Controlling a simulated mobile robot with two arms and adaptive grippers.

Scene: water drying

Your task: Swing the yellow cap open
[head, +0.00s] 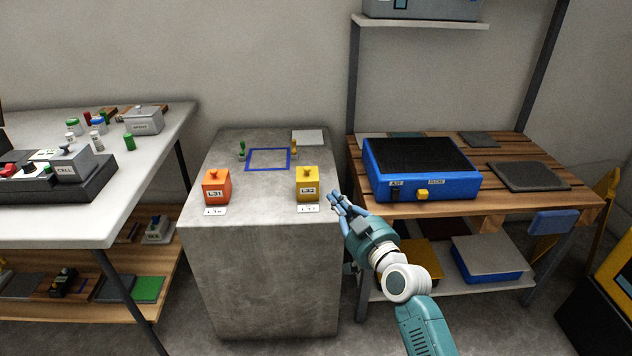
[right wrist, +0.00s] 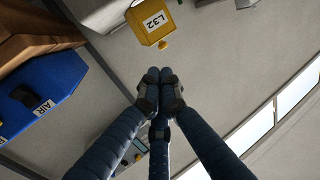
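The yellow cap (head: 308,187) is a small box-like cover labelled L32 with a small knob on top. It sits at the right side of the top of a grey concrete block and looks closed. It also shows at the top of the right wrist view (right wrist: 150,22), with its yellow knob. My right gripper (head: 335,195) is just to the right of the cap and apart from it, by the block's right edge. In the right wrist view its fingertips (right wrist: 160,74) come together with nothing visible between them. My left gripper is not in view.
An orange cap labelled L31 (head: 216,187) stands left on the concrete block (head: 255,210). A blue outlined square (head: 268,159) and small green and yellow handles are behind. A blue box (head: 423,170) stands on the wooden table at right. A white table (head: 100,215) is at left.

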